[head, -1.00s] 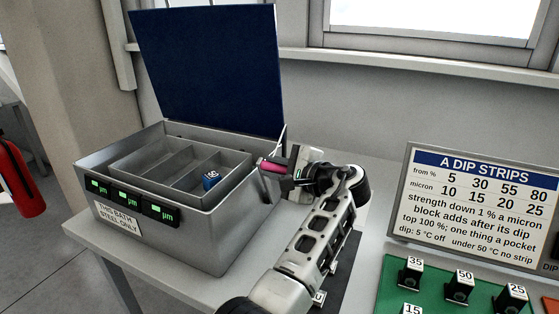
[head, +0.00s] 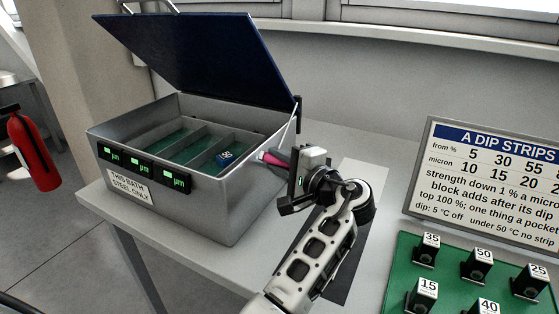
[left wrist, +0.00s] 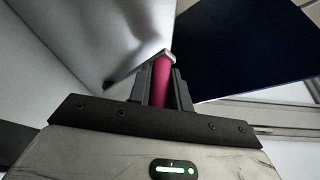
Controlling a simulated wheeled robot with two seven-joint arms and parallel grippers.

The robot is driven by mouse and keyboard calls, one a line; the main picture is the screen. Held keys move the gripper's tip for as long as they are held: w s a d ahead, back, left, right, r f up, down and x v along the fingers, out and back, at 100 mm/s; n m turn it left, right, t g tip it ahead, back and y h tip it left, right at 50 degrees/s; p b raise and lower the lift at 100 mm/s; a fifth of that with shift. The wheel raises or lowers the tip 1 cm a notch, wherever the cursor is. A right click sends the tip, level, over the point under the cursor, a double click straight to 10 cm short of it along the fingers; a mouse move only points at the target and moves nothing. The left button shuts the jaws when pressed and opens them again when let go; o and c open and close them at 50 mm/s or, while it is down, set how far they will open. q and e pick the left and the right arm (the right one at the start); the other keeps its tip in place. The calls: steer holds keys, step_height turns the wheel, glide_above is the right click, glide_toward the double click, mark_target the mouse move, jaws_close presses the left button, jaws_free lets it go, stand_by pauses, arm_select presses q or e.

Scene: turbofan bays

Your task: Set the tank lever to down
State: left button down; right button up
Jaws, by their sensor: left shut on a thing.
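The grey tank (head: 215,218) stands on the bench at left in the head view, with its dark blue lid (head: 200,52) tilted partly over the opening. The pink grip of the tank lever (head: 266,158) is at the tank's right side. My left gripper (head: 279,160) is shut on it. In the left wrist view the pink lever grip (left wrist: 161,80) runs between the two fingers, with the lid (left wrist: 245,45) beyond. Green shows in the compartments. My right gripper is not in view.
Three lit green displays (head: 146,167) are on the tank's front, above a "this bath steel only" label (head: 130,185). A green mat (head: 455,290) with several numbered blocks and a dip strips sign (head: 490,180) are at right. A fire extinguisher (head: 30,150) stands at left.

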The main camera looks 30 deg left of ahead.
arm_select(q)
steer(key=c, duration=1.3)
jaws_free()
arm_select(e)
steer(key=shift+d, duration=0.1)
arm_select(q)
steer(key=shift+d, duration=0.15)
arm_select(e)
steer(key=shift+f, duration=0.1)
arm_select(q)
steer(key=shift+s+d, duration=0.15)
steer(key=shift+d, duration=0.15)
steer(key=b+v, duration=0.3)
steer(key=v, duration=1.2)
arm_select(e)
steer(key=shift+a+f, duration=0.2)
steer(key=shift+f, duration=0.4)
arm_select(q)
steer(key=shift+r, duration=0.1)
